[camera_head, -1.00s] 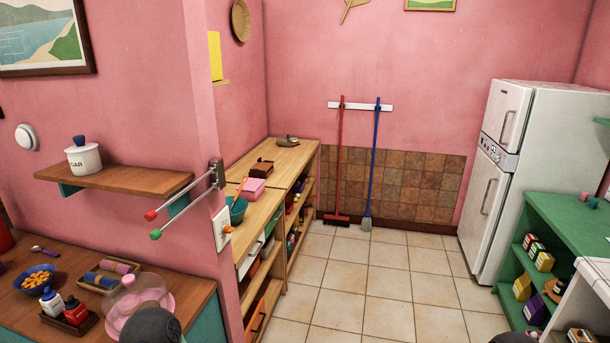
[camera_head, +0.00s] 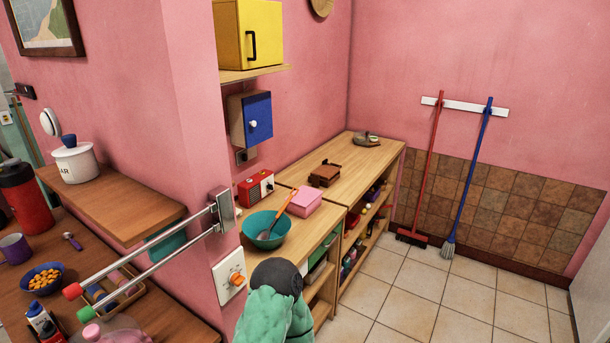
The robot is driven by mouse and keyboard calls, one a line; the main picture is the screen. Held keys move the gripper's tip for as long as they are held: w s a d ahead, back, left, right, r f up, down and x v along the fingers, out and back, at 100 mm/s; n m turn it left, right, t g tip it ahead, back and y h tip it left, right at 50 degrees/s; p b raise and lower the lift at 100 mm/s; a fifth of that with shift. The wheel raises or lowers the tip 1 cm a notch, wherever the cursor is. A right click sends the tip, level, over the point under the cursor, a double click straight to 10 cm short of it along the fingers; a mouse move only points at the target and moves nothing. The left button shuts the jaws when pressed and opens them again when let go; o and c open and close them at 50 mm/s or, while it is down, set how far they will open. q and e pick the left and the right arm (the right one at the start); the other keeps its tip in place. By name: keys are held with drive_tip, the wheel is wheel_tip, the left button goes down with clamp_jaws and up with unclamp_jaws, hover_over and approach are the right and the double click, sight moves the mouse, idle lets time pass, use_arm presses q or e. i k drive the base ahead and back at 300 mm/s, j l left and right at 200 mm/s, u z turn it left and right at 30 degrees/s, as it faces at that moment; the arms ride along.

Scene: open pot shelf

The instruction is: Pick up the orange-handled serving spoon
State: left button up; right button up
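An orange-handled serving spoon (camera_head: 285,204) leans in a teal bowl (camera_head: 266,229). Its handle rises over the bowl's right rim and its lower end is inside the bowl. The bowl stands near the front end of the light wooden counter (camera_head: 334,163). Part of my arm, green with a dark grey joint, shows at the bottom centre in front of the counter. Neither gripper's fingers are visible.
A pink box (camera_head: 304,202) sits right beside the bowl, with a red radio (camera_head: 256,187) behind. A wall corner with a two-bar rail (camera_head: 160,258) juts out at left. Open shelves (camera_head: 352,237) lie under the counter. Tiled floor (camera_head: 397,287) is clear at right.

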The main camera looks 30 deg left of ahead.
sight(264, 234)
drive_tip(key=i, duration=1.95)
drive_tip(key=i+u, duration=0.2)
drive_tip(key=i, duration=0.3)
drive_tip(key=i+l+u, duration=0.2)
drive_tip(key=i, duration=0.25)
drive_tip(key=i+l+u, duration=0.2)
drive_tip(key=i, duration=0.3)
drive_tip(key=u, duration=2.15)
